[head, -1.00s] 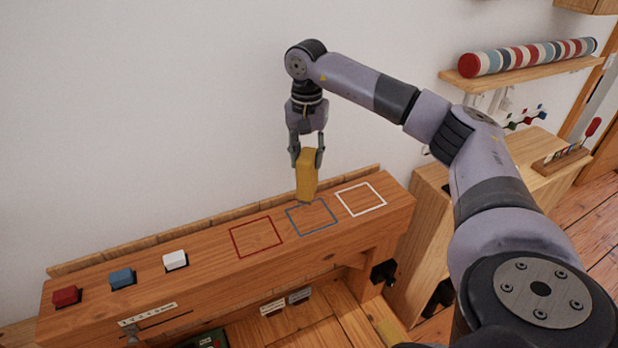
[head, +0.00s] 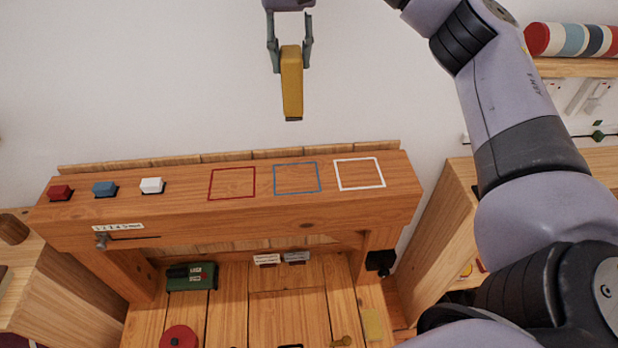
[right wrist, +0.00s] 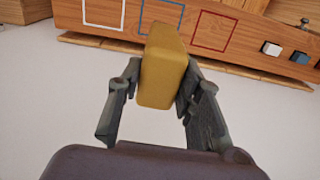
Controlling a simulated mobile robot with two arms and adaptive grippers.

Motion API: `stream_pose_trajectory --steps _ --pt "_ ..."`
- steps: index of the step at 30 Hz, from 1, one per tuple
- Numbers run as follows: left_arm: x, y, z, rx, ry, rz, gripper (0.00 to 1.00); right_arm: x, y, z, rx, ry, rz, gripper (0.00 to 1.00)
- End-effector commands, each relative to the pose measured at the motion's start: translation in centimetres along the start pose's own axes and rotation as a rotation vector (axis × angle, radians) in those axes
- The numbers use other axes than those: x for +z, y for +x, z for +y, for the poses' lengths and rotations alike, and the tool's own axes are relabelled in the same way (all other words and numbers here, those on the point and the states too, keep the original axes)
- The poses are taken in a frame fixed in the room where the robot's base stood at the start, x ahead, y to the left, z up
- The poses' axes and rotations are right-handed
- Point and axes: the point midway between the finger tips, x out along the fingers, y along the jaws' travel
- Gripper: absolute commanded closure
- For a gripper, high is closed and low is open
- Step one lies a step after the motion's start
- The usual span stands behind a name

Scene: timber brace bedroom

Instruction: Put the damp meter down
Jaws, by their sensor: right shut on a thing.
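The damp meter (head: 291,83) is a yellow upright block with a dark lower tip. My right gripper (head: 290,47) is shut on its upper part and holds it in the air in front of the white wall, above the wooden beam (head: 200,212). Clear space shows between its tip and the beam in the head view. The beam's top carries a red outlined square (head: 232,196), a blue one (head: 297,192) and a white one (head: 359,187), all empty. In the right wrist view the damp meter (right wrist: 160,75) sits between the fingers. My left gripper is not in view.
Red (head: 60,193), blue (head: 105,189) and white (head: 152,185) buttons stand on the beam's left end. A green device (head: 191,277) and a red disc (head: 179,338) lie on the boards below. A striped roll (head: 575,40) rests on a shelf at the upper right.

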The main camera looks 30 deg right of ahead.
Motion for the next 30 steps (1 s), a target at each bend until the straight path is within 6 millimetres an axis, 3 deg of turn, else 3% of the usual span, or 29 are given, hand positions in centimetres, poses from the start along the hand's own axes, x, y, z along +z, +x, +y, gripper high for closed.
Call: stream_pose_trajectory --steps 5,19,24,30 --pt "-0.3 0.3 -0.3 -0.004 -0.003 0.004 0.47 0.3 0.2 -0.4 0.001 -0.02 -0.002 0.95" --pt "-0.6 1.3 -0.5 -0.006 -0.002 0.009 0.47 0.4 11.5 -0.4 0.0 -0.02 -0.007 0.95" --pt "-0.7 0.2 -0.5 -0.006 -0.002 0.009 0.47 0.3 14.3 -0.4 0.002 -0.019 -0.003 0.95" --pt "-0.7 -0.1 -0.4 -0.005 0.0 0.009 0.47 0.3 15.9 -0.4 0.001 -0.019 0.0 0.95"
